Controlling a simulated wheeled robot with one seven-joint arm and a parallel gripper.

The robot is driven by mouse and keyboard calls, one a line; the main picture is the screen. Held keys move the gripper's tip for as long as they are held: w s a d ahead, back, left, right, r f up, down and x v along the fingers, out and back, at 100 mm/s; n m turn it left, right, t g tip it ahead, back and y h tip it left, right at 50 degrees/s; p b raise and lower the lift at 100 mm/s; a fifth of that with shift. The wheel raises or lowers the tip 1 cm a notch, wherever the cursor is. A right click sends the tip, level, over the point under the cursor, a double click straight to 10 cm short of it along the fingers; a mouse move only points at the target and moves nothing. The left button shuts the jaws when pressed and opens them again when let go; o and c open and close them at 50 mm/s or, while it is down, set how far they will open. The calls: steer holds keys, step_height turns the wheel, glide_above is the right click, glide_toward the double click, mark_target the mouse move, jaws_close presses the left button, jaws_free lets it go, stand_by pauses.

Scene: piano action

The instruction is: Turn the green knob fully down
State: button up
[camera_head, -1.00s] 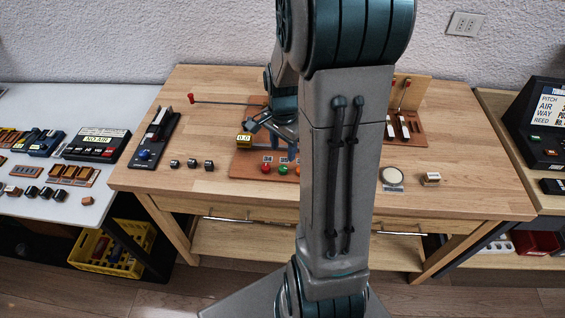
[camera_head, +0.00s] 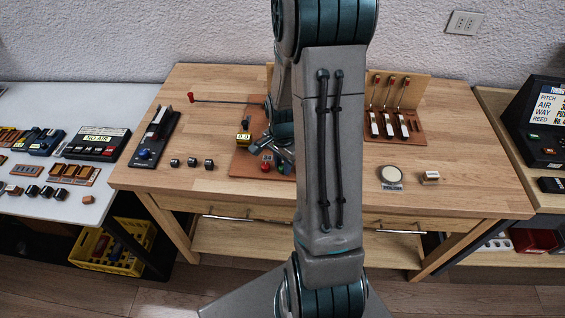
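The green knob (camera_head: 281,169) is at the front of the brown board (camera_head: 242,170) on the wooden table. It shows only in part, beside the red knob (camera_head: 265,167), and my arm and gripper hide what lies to its right. My gripper (camera_head: 274,153) points down over the front of the board, right by the red and green knobs. I cannot tell whether it touches the green knob, or whether its fingers are open or shut.
A yellow display (camera_head: 243,137) stands on the board's left side. A rod with a red tip (camera_head: 191,97) reaches left behind it. Small dark blocks (camera_head: 191,162) lie left of the board. A round pale disc (camera_head: 391,175) and white levers (camera_head: 388,126) are on the right.

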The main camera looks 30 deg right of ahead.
jaws_close()
steer(key=shift+n, duration=0.3)
steer(key=n+b, duration=0.2)
steer(key=n, duration=0.2)
steer(key=n+b, duration=0.1)
steer(key=n, duration=0.4)
steer(key=shift+n, duration=0.3)
steer(key=n, duration=0.5)
steer(key=shift+b, duration=0.4)
steer(key=n, duration=0.6)
steer(key=shift+r+p, duration=0.1)
steer(key=shift+p, duration=0.2)
steer(key=shift+c, duration=1.2)
jaws_free()
